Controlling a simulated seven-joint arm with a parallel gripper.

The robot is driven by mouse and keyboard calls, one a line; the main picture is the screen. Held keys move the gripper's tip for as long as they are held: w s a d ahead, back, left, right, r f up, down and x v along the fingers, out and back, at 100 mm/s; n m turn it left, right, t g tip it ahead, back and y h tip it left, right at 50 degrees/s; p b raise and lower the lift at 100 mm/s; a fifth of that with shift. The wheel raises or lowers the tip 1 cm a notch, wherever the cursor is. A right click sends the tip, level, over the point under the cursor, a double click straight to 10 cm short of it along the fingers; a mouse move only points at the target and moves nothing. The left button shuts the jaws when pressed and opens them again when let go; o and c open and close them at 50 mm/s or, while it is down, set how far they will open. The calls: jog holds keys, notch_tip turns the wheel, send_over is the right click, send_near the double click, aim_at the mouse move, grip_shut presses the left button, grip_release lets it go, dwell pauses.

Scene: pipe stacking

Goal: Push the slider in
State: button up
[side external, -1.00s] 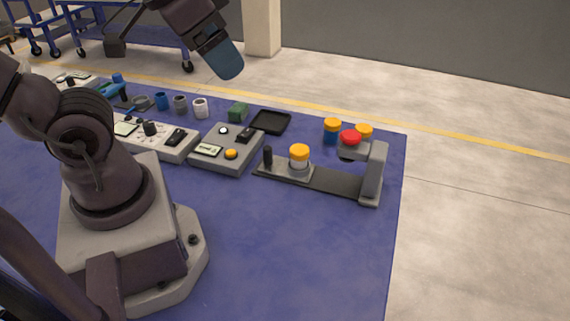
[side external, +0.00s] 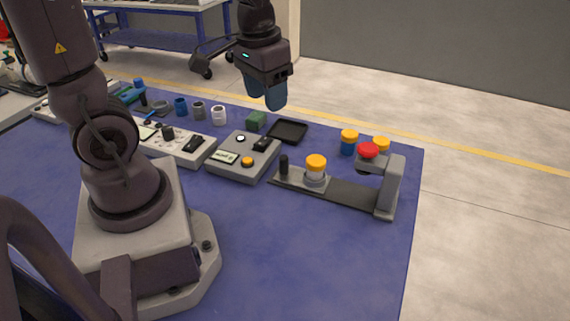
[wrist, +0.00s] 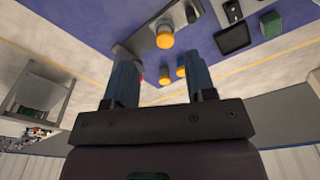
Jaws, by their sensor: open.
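The slider (side external: 315,181) is a grey carriage on a dark rail (side external: 345,192). It has a black upright handle (side external: 284,165) at its left and carries a white pipe piece with an orange cap (side external: 316,163). At the rail's right end stands a grey bracket (side external: 391,184) with a red button (side external: 369,150) on its overhanging arm. The slider sits on the left part of the rail, apart from the bracket. My gripper (side external: 271,104) is raised above the table, left of and behind the slider, touching nothing. In the wrist view its two blue fingers (wrist: 160,85) are apart and empty.
Two orange-capped blue pieces (side external: 348,142) (side external: 381,145) stand behind the bracket. A black tray (side external: 287,132), a green block (side external: 256,121) and a grey control box (side external: 241,157) lie left of the rail. Several cups (side external: 199,110) stand further left. The blue table's front is clear.

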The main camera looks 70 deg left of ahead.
aim_at(284, 157)
jog(key=w+a+f+n+g, duration=0.1)
jog(key=w+a+f+n, duration=0.1)
jog(key=w+a+f, duration=0.3)
jog(key=w+a+f+n, duration=0.2)
jog(key=a+f, duration=0.1)
jog(key=f, duration=1.6)
jog(key=shift+s+a+f, duration=0.2)
jog(key=shift+f, duration=0.15)
